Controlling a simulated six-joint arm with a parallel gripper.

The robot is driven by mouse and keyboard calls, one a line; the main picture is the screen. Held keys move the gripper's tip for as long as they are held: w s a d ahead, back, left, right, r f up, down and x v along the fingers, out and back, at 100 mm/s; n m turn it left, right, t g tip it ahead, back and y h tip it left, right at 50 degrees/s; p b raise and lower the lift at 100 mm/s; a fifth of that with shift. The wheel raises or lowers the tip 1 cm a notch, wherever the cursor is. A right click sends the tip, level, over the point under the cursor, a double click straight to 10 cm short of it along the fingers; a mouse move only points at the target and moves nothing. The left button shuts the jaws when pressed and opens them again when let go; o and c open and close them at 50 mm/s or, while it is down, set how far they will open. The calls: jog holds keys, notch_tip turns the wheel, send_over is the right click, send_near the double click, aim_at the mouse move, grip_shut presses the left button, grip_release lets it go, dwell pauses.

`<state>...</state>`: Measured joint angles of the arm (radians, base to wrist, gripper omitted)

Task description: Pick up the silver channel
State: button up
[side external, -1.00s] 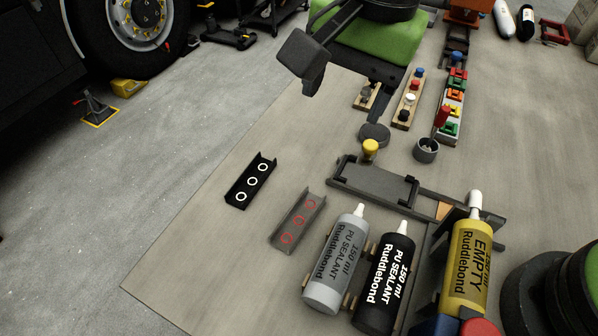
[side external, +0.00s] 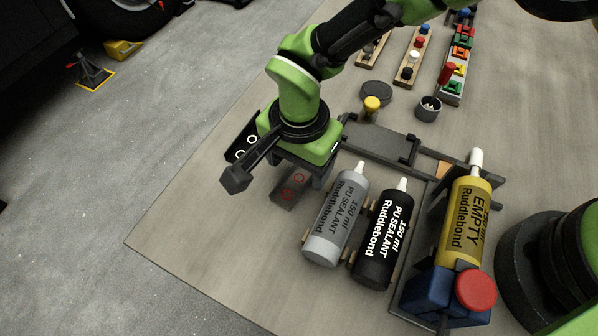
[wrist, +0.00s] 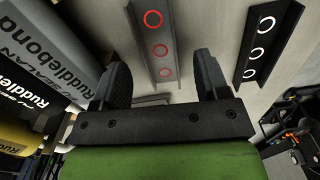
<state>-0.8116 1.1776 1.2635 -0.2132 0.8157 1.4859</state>
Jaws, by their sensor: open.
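The silver channel (side external: 288,188) is a grey open U-section with red rings on its inner face, lying on the bench mat. In the side view my gripper (side external: 298,168) is over its far end and hides part of it. In the wrist view the silver channel (wrist: 156,34) runs between and beyond my two black fingers (wrist: 161,66). The fingers are wide apart with nothing held. The height of the fingertips above the channel cannot be told. The black channel (side external: 238,149) with white rings lies parallel to it, partly behind my gripper; it also shows in the wrist view (wrist: 263,36).
A grey sealant tube (side external: 334,220) and a black sealant tube (side external: 382,240) lie right of the silver channel, close to my gripper. A yellow tube (side external: 468,215) lies farther right. A dark grey tray (side external: 380,143) is behind. The mat at front left is clear.

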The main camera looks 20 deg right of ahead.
notch_tip(320, 180, down, 2)
jog(key=shift+f, duration=0.1)
jog(key=shift+c, duration=0.2)
jog(key=c, duration=1)
jog(key=shift+r, duration=0.2)
